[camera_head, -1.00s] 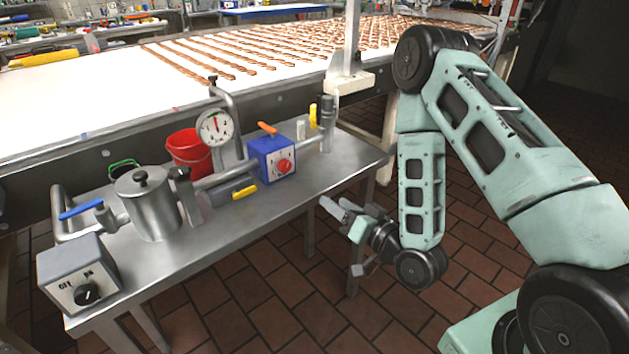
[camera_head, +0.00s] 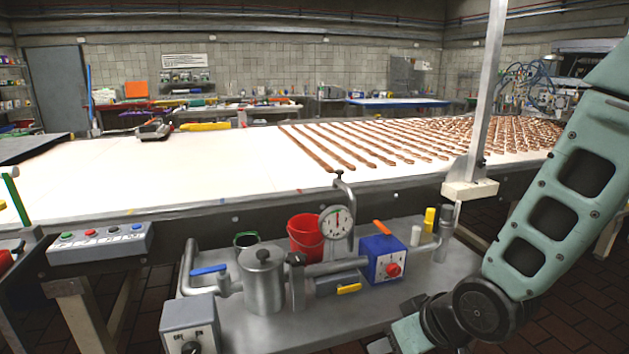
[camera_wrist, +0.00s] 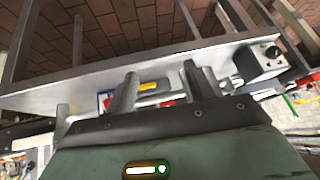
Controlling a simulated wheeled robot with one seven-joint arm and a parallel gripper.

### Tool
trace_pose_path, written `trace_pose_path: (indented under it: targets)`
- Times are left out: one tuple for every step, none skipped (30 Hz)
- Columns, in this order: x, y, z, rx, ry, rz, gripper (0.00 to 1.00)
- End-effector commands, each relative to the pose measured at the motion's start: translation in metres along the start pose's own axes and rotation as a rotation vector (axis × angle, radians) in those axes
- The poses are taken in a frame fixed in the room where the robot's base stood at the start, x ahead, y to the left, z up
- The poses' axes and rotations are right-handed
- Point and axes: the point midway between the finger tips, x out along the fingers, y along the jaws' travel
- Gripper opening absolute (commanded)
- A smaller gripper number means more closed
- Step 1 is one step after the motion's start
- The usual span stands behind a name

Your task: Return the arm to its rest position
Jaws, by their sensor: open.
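My arm (camera_head: 540,220) is folded at the right of the head view, its upper link leaving the picture at the right edge. Its wrist end lies low at the bottom edge, near the front right of the steel bench (camera_head: 345,325), and the fingers there are mostly cut off. In the wrist view my gripper (camera_wrist: 158,88) has its two grey fingers apart with nothing seen between them. The bench (camera_wrist: 160,60) shows beyond the fingers.
The bench bears a steel pot (camera_head: 262,285), a red bucket (camera_head: 305,240), a dial gauge (camera_head: 337,222), a blue box (camera_head: 382,258) and a grey knob box (camera_head: 190,322). Behind runs a white conveyor (camera_head: 200,175) with brown bars (camera_head: 390,140). A post (camera_head: 487,95) stands near my arm.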

Motion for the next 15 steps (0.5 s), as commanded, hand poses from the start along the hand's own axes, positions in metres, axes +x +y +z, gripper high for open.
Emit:
trace_pose_path:
  targets:
    - [-0.018,-0.013,0.001,-0.029,-0.050,0.003,0.54]
    - [-0.027,-0.019,0.005,-0.044,-0.090,0.006,0.54]
    - [-0.040,-0.028,0.011,-0.062,-0.142,0.009,0.54]
    - [-0.050,-0.034,0.017,-0.076,-0.181,0.011,0.54]
    - [-0.060,-0.040,0.022,-0.088,-0.220,0.013,0.54]
    - [-0.074,-0.047,0.029,-0.105,-0.270,0.015,0.54]
    - [-0.085,-0.053,0.035,-0.117,-0.306,0.015,0.54]
    - [-0.095,-0.058,0.040,-0.129,-0.341,0.016,0.54]
    - [-0.108,-0.064,0.048,-0.144,-0.384,0.016,0.54]
    - [-0.117,-0.068,0.053,-0.153,-0.414,0.016,0.54]
    - [-0.125,-0.072,0.058,-0.161,-0.442,0.016,0.54]
    - [-0.135,-0.076,0.064,-0.172,-0.475,0.015,0.54]
    - [-0.142,-0.078,0.068,-0.178,-0.496,0.015,0.54]
    - [-0.148,-0.081,0.071,-0.183,-0.515,0.015,0.54]
    - [-0.154,-0.083,0.075,-0.189,-0.534,0.014,0.54]
